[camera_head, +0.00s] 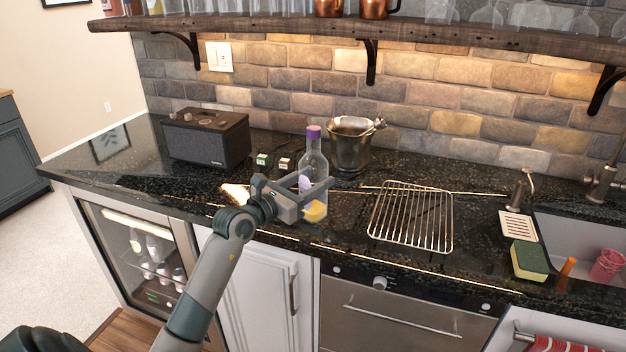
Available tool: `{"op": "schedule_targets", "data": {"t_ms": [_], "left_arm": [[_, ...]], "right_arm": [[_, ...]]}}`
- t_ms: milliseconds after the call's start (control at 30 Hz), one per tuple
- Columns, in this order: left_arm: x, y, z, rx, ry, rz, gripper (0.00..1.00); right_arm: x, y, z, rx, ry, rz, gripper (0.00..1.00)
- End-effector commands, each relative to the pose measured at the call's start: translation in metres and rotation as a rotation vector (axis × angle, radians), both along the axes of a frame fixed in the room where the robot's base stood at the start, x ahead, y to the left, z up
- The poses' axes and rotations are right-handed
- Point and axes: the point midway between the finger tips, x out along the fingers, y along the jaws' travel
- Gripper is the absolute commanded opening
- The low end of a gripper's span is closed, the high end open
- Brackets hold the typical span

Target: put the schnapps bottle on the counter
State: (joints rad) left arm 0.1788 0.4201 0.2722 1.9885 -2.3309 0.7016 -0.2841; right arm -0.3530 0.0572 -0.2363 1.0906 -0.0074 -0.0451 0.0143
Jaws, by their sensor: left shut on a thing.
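The schnapps bottle (314,160) is clear glass with a purple cap and a yellow-and-purple label. It is upright, over or on the dark granite counter (300,240); I cannot tell whether its base touches the surface. My left gripper (318,188) is shut on the bottle's body, reaching in from the left, and its fingers hide part of the label. My right gripper is not in view.
A black speaker box (207,138) stands at the left with two small boxes beside it. A metal ice bucket (350,145) stands behind the bottle. A wire rack (411,215), a sponge (529,260) and the sink (580,245) lie right. A wooden shelf (300,26) hangs above.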

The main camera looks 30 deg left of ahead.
Motion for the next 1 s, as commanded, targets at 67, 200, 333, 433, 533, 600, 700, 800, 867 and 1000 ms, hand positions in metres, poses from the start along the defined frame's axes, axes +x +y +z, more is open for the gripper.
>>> {"op": "schedule_targets", "data": {"t_ms": [67,200,333,433,533,600,700,800,867,1000], "left_arm": [[0.000,0.000,-0.001,0.000,0.000,0.000,0.60],[0.000,0.000,-0.001,0.000,0.000,0.000,0.67],[0.000,0.000,-0.001,0.000,0.000,0.000,0.67],[0.000,0.000,0.000,0.000,0.000,0.000,0.67],[-0.002,0.000,0.001,-0.001,0.000,0.000,0.67],[-0.007,0.001,0.000,0.000,0.000,0.001,0.67],[-0.017,0.003,-0.001,0.000,0.000,0.001,0.67],[-0.032,0.005,-0.001,0.001,0.001,0.000,0.67],[-0.041,0.007,-0.001,0.001,0.001,0.000,0.67],[-0.067,0.011,-0.002,0.001,0.002,0.001,0.67]], "right_arm": [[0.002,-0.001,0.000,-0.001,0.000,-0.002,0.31],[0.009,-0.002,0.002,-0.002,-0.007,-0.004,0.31],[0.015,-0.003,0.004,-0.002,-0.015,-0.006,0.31],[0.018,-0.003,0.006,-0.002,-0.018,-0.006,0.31],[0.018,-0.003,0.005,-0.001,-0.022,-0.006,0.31],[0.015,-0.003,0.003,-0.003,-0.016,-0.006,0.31],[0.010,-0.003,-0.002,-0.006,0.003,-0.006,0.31],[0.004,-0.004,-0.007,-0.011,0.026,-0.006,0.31],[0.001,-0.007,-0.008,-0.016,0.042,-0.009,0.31],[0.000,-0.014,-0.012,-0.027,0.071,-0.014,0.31]]}}
